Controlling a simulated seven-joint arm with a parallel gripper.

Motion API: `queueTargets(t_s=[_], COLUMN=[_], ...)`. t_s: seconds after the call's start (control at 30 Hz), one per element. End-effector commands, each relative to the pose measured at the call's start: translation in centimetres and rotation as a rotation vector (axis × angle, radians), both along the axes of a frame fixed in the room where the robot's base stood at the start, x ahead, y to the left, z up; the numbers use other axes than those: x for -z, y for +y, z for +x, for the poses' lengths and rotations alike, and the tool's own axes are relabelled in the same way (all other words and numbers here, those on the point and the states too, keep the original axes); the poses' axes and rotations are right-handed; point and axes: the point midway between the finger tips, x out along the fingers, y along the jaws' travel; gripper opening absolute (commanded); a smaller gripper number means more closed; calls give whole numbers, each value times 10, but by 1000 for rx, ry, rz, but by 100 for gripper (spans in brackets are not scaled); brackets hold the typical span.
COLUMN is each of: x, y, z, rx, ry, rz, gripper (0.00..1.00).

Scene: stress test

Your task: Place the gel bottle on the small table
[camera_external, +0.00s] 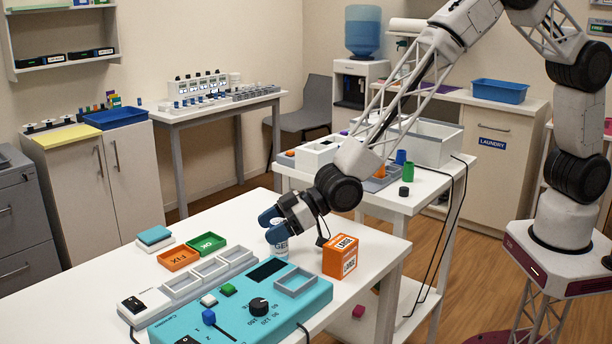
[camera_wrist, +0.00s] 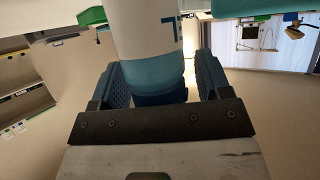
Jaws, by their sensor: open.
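The gel bottle (camera_external: 280,246) stands upright on the near white work table, just left of the orange label box. It is white and blue, with part of its label showing; my gripper hides its top. My gripper (camera_external: 270,224) reaches down around its upper end, with blue fingers open. In the wrist view the bottle (camera_wrist: 150,42) lies between the two fingers of my gripper (camera_wrist: 163,70); I cannot tell whether either finger touches it. A smaller white table (camera_external: 432,182) stands behind the work table, on its right.
The orange label box (camera_external: 343,256) stands close beside the bottle. A teal control panel (camera_external: 250,318) and grey trays (camera_external: 210,267) lie in front and left. The smaller table holds a green cup (camera_external: 407,171), a black knob (camera_external: 404,191) and bins; its front right part is bare.

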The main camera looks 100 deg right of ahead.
Motion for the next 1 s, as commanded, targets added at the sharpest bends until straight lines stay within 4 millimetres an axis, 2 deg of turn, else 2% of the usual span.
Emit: queueTargets(t_s=[0.37, 1.0], x=[-8, -37], y=[-2, -15], z=[-10, -69], rx=[0, 0], ry=[0, -1], rz=[0, 0], gripper=[71, 71])
